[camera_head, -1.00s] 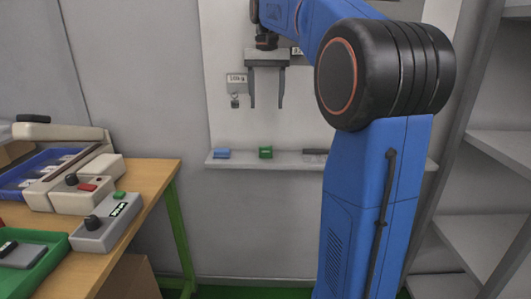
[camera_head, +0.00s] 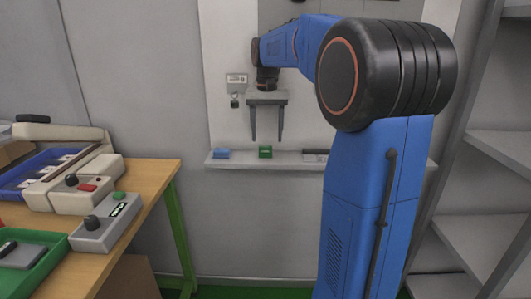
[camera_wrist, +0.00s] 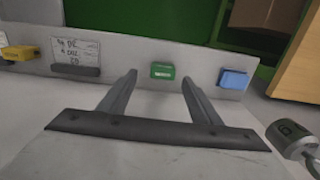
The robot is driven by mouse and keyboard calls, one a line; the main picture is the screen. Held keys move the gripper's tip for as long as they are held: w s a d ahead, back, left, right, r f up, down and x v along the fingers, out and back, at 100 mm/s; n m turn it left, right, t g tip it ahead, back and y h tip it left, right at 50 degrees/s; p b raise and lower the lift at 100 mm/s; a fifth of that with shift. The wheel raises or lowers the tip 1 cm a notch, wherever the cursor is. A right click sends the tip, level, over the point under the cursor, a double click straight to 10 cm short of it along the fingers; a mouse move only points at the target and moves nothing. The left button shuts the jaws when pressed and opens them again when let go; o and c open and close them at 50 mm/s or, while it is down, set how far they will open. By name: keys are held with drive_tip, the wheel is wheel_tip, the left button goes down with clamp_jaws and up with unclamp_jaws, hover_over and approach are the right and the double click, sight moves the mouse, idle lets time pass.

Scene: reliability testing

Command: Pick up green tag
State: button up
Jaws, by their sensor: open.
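The green tag (camera_head: 265,152) is a small green block with a pale label, sitting on a narrow grey wall shelf (camera_head: 300,165). In the wrist view the green tag (camera_wrist: 163,71) shows between and beyond my two fingertips. My gripper (camera_head: 266,140) points down above the shelf, its fingers spread and empty. The wrist view also shows my gripper (camera_wrist: 159,76) open, with nothing between the fingers. The fingertips look close to the tag, but I cannot tell the exact gap.
A blue tag (camera_head: 221,154) sits left of the green one on the shelf, and a dark-edged card holder (camera_head: 315,153) sits right. A hanging weight (camera_head: 235,101) is on the wall at left. A workbench (camera_head: 150,180) with devices stands at far left.

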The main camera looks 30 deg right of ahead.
sight(265, 147)
drive_tip(key=shift+w+a+f, duration=0.1)
drive_tip(key=shift+f, duration=1.3)
drive_tip(key=shift+w+a+f, duration=0.1)
drive_tip(key=shift+f, duration=1.25)
drive_tip(key=c, duration=1.1)
